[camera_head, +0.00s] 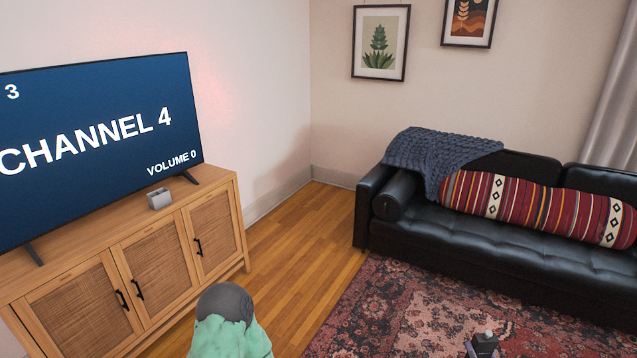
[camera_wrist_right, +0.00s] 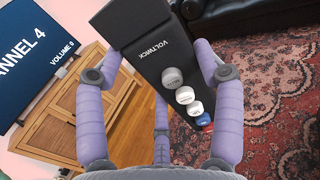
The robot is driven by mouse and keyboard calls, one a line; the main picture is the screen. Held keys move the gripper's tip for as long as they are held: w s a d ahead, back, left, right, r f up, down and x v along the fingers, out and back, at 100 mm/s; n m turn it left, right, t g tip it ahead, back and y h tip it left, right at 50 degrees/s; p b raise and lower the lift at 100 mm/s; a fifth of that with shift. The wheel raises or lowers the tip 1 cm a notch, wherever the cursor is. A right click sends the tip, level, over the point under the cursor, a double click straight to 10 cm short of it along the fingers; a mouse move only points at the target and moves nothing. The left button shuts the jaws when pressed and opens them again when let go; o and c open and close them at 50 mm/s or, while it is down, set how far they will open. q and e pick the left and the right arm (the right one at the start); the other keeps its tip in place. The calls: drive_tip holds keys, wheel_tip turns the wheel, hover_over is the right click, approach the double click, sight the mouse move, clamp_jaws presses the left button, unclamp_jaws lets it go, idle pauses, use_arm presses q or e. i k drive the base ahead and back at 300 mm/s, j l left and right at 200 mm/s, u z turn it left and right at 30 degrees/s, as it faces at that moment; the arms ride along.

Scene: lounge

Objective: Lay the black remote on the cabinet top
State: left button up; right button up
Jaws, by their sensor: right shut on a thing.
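The black remote (camera_wrist_right: 151,45), marked VOLTWICK with a row of round buttons, is in my right gripper (camera_wrist_right: 158,58) in the right wrist view. The purple fingers are shut on its sides. It is held in the air, tilted, with floor and rug below. The wooden cabinet (camera_head: 110,227) stands at the left in the head view, with three woven-front doors. It also shows at the left of the right wrist view (camera_wrist_right: 62,112), apart from the remote. My left gripper is not in view.
A television (camera_head: 100,140) stands on the cabinet top on two feet. A small grey divided holder (camera_head: 159,199) sits in front of it. The top's right end and front strip look clear. A black sofa (camera_head: 480,240) and patterned rug (camera_head: 400,310) are at the right.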

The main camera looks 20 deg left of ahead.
sight(110, 231)
drive_tip(key=i+j+u, duration=0.1)
drive_tip(key=u, duration=0.3)
drive_tip(key=i+j+u, duration=0.1)
drive_tip(key=j+u, duration=0.15)
drive_tip(key=u, duration=0.15)
drive_tip(key=i+j+u, duration=0.15)
drive_tip(key=u, duration=0.25)
drive_tip(key=i+j+u, duration=0.1)
drive_tip(key=u, duration=0.3)
drive_tip(key=i+u, duration=0.45)
drive_tip(key=i, duration=0.2)
drive_tip(key=i+l+u, duration=0.15)
drive_tip(key=i+u, duration=0.35)
drive_tip(key=i, duration=0.15)
